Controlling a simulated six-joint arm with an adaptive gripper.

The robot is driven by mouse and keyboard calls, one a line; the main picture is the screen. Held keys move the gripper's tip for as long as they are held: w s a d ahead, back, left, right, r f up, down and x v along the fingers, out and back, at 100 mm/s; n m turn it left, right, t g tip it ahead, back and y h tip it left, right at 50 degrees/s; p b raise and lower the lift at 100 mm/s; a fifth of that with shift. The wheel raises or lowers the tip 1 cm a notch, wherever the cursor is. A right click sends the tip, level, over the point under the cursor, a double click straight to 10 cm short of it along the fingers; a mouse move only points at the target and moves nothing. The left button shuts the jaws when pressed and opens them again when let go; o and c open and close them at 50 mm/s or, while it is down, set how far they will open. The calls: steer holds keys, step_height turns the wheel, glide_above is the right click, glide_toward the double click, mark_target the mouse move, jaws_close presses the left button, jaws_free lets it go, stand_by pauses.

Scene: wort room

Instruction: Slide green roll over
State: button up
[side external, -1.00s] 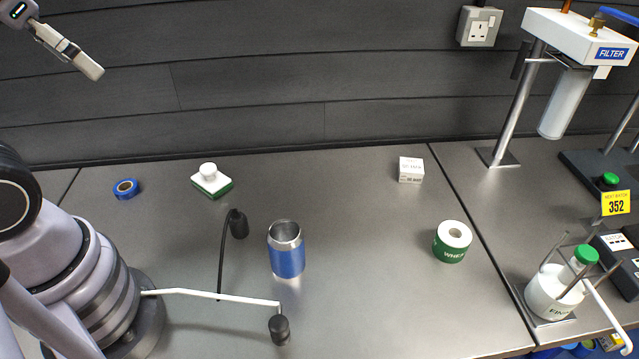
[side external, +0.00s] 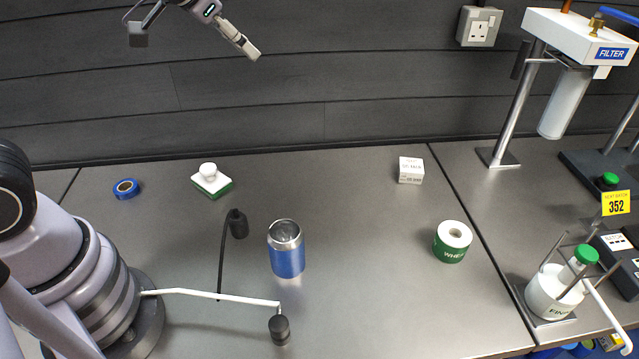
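The green roll (side external: 452,242) stands upright on the grey bench at the right of centre in the side external view. It has a white top with a hole and a green band with white lettering, partly readable as "WHEA". My gripper (side external: 254,54) is high at the upper left of the view, in front of the dark wall and well above the bench. It is far from the roll and touches nothing. Its fingers look thin and close together, too small to tell whether they are open or shut.
A blue metal cup (side external: 287,250) stands left of the roll. A white box (side external: 411,170) is behind it. A bent white rod (side external: 225,297), a white-green block (side external: 211,183) and blue tape (side external: 126,189) lie further left. A bottle (side external: 550,294) in a rack stands right.

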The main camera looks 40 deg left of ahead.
steer(key=shift+m+h, duration=0.6)
steer(key=shift+m, duration=0.3)
steer(key=w+d+f, duration=0.6)
steer(key=w, duration=0.1)
steer(key=shift+w+d+f, duration=0.25)
steer(key=shift+f, duration=0.05)
jaws_close()
steer(key=m+h, duration=0.4)
steer(key=h, duration=0.2)
glide_toward(461, 235)
steer(key=s+a, duration=0.1)
steer(key=s+a+f, duration=0.1)
steer(key=s, duration=0.1)
steer(key=s+a+f, duration=0.1)
steer(key=shift+s+a+f, duration=0.15)
steer(key=shift+s+a, duration=0.05)
steer(key=shift+a, duration=0.2)
steer(key=shift+w+d, duration=0.15)
steer(key=shift+d, duration=0.05)
steer(key=w+d, duration=0.8)
steer(key=shift+w+d, duration=0.1)
steer(key=shift+f, duration=0.8)
